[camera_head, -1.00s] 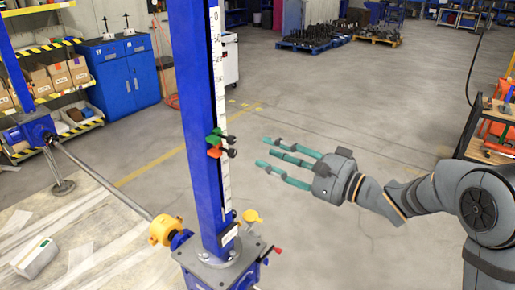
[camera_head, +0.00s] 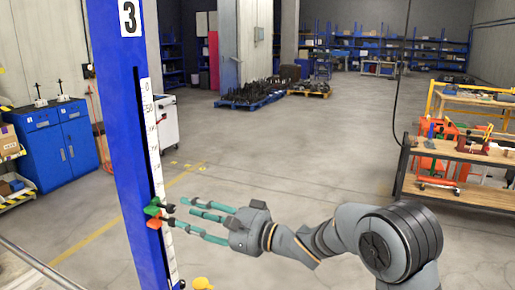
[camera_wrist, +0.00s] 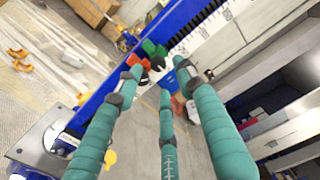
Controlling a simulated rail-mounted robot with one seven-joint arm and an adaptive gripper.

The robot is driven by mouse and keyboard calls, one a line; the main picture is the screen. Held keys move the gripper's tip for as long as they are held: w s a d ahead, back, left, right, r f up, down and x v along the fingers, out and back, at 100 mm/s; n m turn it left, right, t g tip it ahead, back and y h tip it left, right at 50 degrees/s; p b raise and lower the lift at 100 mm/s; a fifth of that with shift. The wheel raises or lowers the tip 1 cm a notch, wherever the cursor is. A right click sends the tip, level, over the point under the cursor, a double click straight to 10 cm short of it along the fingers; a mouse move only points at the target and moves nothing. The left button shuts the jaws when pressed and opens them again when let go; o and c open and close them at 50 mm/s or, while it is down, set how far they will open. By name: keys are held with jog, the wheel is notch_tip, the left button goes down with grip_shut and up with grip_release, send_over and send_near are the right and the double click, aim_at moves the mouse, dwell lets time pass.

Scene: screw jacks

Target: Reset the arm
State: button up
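My arm (camera_head: 340,235) reaches in from the right of the head view. My gripper (camera_head: 205,218) has three teal fingers spread apart, with nothing between them. Its fingertips point left toward the blue screw jack column (camera_head: 130,130), marked 3, which carries a white scale (camera_head: 158,150). Green and orange markers (camera_head: 153,212) sit on the column close to the fingertips; whether they touch cannot be told. In the wrist view the open fingers (camera_wrist: 165,85) frame the green marker (camera_wrist: 150,48) and the orange marker (camera_wrist: 157,62) on the column.
A wooden workbench (camera_head: 460,180) with tools stands at the right. A blue cabinet (camera_head: 55,140) and a white cart (camera_head: 165,118) stand at the left. Pallets (camera_head: 250,95) lie far back. The floor (camera_head: 300,140) between is clear.

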aim_at(174, 208)
jog(key=x, duration=0.5)
jog(key=shift+d, duration=0.1)
jog(key=v, duration=1.2)
jog(key=x, duration=1.2)
jog(key=n, duration=0.2)
jog(key=shift+f+n+b, duration=0.1)
jog(key=shift+n+b, duration=0.2)
jog(key=shift+b, duration=0.05)
jog(key=shift+n, duration=1.7)
jog(key=shift+b, duration=0.3)
